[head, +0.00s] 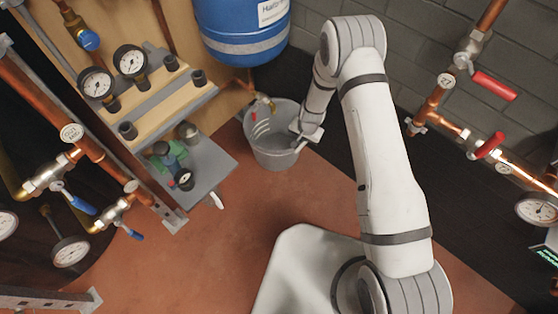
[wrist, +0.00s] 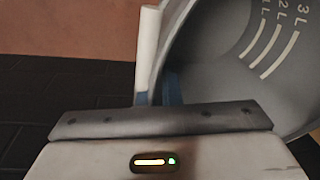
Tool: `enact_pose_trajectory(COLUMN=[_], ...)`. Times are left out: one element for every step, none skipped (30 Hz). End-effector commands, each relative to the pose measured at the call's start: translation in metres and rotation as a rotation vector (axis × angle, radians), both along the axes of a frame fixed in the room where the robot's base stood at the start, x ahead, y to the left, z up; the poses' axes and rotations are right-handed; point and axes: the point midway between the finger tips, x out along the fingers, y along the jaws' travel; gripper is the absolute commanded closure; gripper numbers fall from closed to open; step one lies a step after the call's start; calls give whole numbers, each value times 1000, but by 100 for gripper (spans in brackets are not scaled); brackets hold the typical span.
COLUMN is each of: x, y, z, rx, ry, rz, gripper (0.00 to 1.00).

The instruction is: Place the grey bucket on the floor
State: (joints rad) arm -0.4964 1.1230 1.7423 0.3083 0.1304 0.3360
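The grey bucket (head: 275,155) is below the blue tank, with its open top facing up and white volume marks inside. My gripper (head: 302,138) is at the bucket's right rim. In the wrist view the bucket (wrist: 215,75) fills the right side, its rim and marked inner wall close to the camera. A pale finger of my gripper (wrist: 155,85) lies along the outside of the bucket wall. The gripper looks shut on the rim; the other finger is mostly hidden. I cannot tell whether the bucket's base touches the floor.
The blue tank (head: 242,30) hangs above, with a brass tap (head: 262,103) beside the bucket's rim. A grey shelf (head: 200,172) with small fittings juts out at left. Pipes with red-handled valves (head: 490,85) run along the right wall. The reddish floor (head: 235,235) in front is clear.

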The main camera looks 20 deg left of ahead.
Motion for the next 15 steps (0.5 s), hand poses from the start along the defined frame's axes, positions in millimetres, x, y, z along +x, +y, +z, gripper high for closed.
enact_pose_trajectory(x=[0, 0, 0, 0, 0, -1, -1, -1, -1, -1, -1, -1, -1, -1, -2], y=[1, 1, 2, 2, 2, 2, 2, 3, 3, 3, 4, 4, 4, 4, 4], z=[-4, -7, -13, -18, -23, -30, -36, -41, -46, -49, -51, -54, -56, -59, -65], rx=[0, 0, 0, 0, 0, 0, -1, -1, 0, 0, 1, 1, 1, 1, 0], ry=[0, 0, 0, 0, 0, 0, 1, 1, 0, 0, 0, 0, 0, 0, 1], rz=[-2, -4, -4, -3, -3, -3, -3, -2, 0, 0, 0, 0, 0, 1, 2], gripper=[100, 100, 100, 100, 100, 100, 100, 100, 100, 100, 100, 100, 100, 100, 100])
